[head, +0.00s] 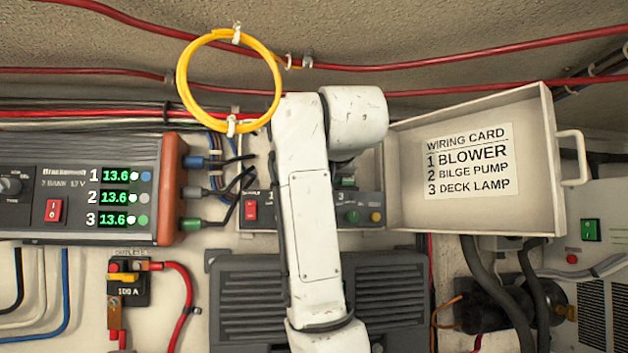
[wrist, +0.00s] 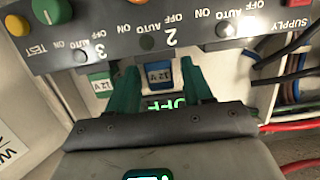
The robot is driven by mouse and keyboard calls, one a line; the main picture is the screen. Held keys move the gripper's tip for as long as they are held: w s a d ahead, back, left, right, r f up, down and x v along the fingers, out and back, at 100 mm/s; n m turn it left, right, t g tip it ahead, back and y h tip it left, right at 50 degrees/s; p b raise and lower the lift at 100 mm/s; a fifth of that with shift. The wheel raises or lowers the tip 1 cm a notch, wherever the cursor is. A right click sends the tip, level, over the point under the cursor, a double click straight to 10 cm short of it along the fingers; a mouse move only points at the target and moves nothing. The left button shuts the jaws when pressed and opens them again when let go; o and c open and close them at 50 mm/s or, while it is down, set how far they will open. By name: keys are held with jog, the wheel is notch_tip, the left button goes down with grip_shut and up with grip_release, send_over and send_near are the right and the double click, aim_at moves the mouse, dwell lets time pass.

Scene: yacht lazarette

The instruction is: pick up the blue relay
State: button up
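The blue relay (wrist: 160,74), with a white 12 V label, sits under position 2 of the grey switch panel (wrist: 215,45) in the wrist view. My gripper (wrist: 159,67) has its two dark green fingers apart, one on each side of the relay. Gaps show between the fingers and the relay; how deep the fingers reach around it, I cannot tell. A green relay (wrist: 100,85) with a similar label sits left of it, by position 3, close to the left finger. In the head view my arm hides the blue relay and the gripper.
An open lid (head: 550,150) with a wiring card (head: 468,160) stands right of my arm. A charger (head: 75,185) with coloured plugs is at left. A yellow cable coil (head: 180,85) hangs above. Cables (wrist: 275,70) run close on the right in the wrist view.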

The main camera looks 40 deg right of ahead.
grip_shut()
jog(key=shift+r, duration=0.15)
